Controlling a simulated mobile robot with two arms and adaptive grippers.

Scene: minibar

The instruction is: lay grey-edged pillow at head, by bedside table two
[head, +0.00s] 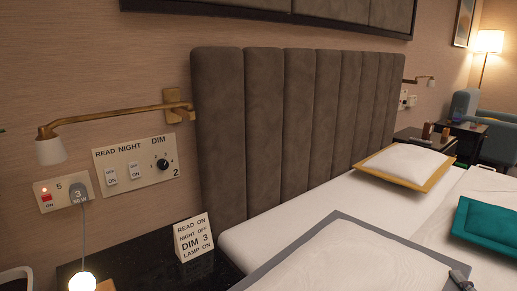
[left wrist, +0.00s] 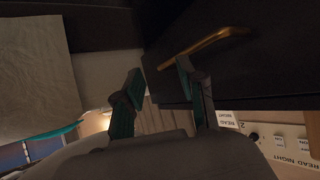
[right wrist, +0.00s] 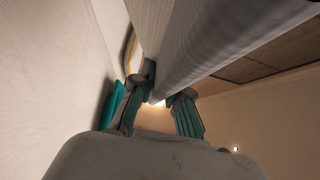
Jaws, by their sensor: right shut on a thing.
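The grey-edged pillow (head: 345,262), white with a grey border, shows at the bottom of the head view, over the near side of the bed. My right gripper (head: 461,279) is shut on its right edge. In the right wrist view, the fingers (right wrist: 163,98) have the pale pillow between them. Whether the pillow touches the mattress is unclear. The black bedside table (head: 150,258) stands left of the bed, under the panel marked 2 (head: 136,170). My left gripper (left wrist: 158,92) shows only in its wrist view, fingers apart and empty, near a dark front with a brass handle (left wrist: 205,45).
A padded headboard (head: 295,125) stands behind the bed. A folded card (head: 193,239) and a glowing lamp (head: 82,282) are on or by the near table.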

